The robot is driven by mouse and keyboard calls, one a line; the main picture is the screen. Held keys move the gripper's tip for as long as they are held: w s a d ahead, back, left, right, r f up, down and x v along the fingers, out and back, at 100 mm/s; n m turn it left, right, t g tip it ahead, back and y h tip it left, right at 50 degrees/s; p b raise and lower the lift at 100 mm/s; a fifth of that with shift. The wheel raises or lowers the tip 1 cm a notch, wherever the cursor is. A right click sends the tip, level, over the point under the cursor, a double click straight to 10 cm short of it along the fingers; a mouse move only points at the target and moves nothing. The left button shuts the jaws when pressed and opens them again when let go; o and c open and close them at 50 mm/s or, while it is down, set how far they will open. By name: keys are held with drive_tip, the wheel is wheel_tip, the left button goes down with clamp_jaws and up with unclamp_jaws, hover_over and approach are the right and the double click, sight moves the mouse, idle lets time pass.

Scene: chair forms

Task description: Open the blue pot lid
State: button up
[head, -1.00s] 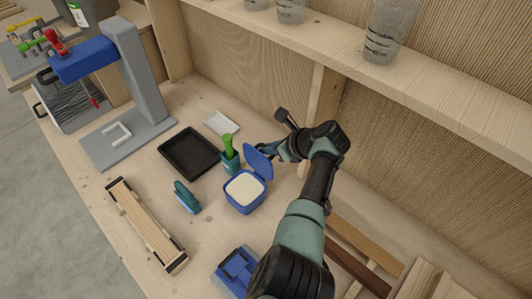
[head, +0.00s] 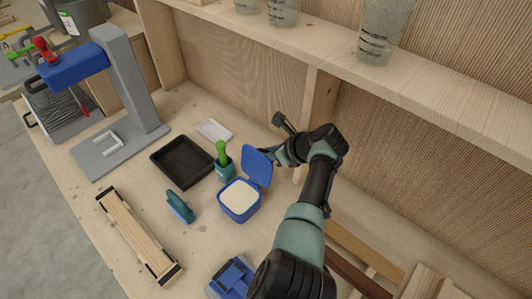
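The blue pot (head: 239,213) stands on the workbench near the middle of the head view, with a pale cream content showing inside. Its blue lid (head: 257,167) is swung up and stands steeply at the pot's back right edge. My gripper (head: 268,152) is behind and beside the upper part of the lid, at the end of my arm coming from the lower right. The lid hides part of my gripper, so I cannot tell whether its fingers touch the lid or are open or shut.
A teal cup with a green-handled tool (head: 223,165) stands close left of the pot. A black tray (head: 183,161), a white dish (head: 215,130), a teal brush-like tool (head: 180,207) and a wooden piece (head: 139,236) lie further left. A blue object (head: 231,279) is in front. A shelf (head: 440,87) overhangs behind.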

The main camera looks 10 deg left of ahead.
drive_tip(key=shift+o, duration=0.9)
drive_tip(key=p+v, duration=0.1)
drive_tip(key=v, duration=1.2)
